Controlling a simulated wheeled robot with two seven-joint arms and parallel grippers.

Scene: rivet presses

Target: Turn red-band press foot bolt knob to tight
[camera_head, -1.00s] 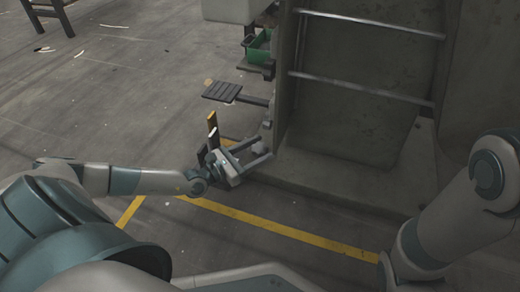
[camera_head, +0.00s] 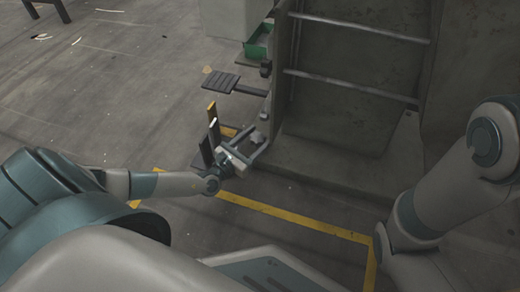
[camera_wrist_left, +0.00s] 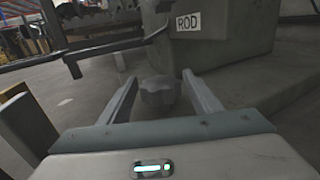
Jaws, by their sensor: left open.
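The foot bolt knob (camera_wrist_left: 160,95) is a grey lobed knob low at the foot of the press (camera_head: 345,95). In the left wrist view it stands upright between my two spread fingers, with a visible gap on each side. My left gripper (camera_wrist_left: 160,79) is open and empty, low at the press base. In the head view the gripper (camera_head: 259,138) reaches in from the left, and the knob there is a small pale shape (camera_head: 257,137). No red band shows on this press. My right arm shows at the right; its gripper is out of view.
A foot pedal (camera_head: 222,83) on a bar juts left from the press. A green bin (camera_head: 258,45) stands behind it. A ROD label (camera_wrist_left: 187,22) is on the press base. A yellow floor line (camera_head: 290,217) runs in front; the floor at left is open.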

